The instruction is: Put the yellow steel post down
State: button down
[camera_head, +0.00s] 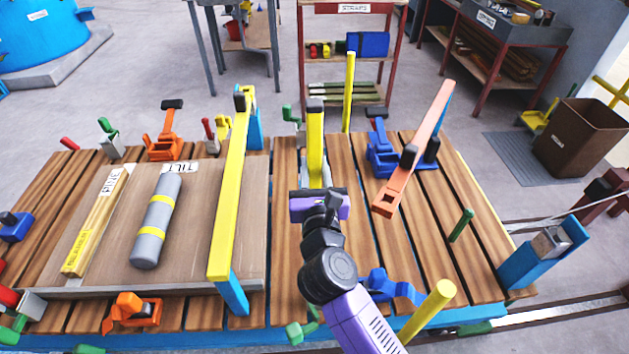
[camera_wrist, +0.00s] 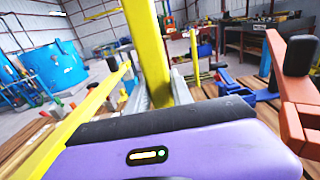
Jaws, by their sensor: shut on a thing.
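The yellow steel post (camera_head: 315,140) stands roughly upright over the middle of the slatted table, with a dark cap at its top. My gripper (camera_head: 316,178) is shut on its lower part. In the wrist view the post (camera_wrist: 147,45) rises from between the grey fingers (camera_wrist: 160,92) and leaves the top of the picture. The post's foot is hidden behind my purple gripper body, so I cannot tell whether it touches the slats.
A yellow bar (camera_head: 231,185) on blue supports crosses the table on the left, beside a grey cylinder (camera_head: 155,222). An orange bar (camera_head: 408,165) slants up on the right. Another yellow post (camera_head: 349,92) stands at the back edge. Bare slats (camera_head: 345,160) lie between the bars.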

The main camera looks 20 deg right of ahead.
jog(key=shift+f+b, duration=0.45)
jog(key=shift+f, duration=1.25)
jog(key=shift+f, duration=0.2)
jog(key=c, duration=1.1)
grip_release()
jog(key=shift+r, duration=0.15)
jog(key=b, duration=0.1)
send_near(315, 184)
jog(key=shift+s+a, duration=0.1)
jog(key=shift+s, duration=0.15)
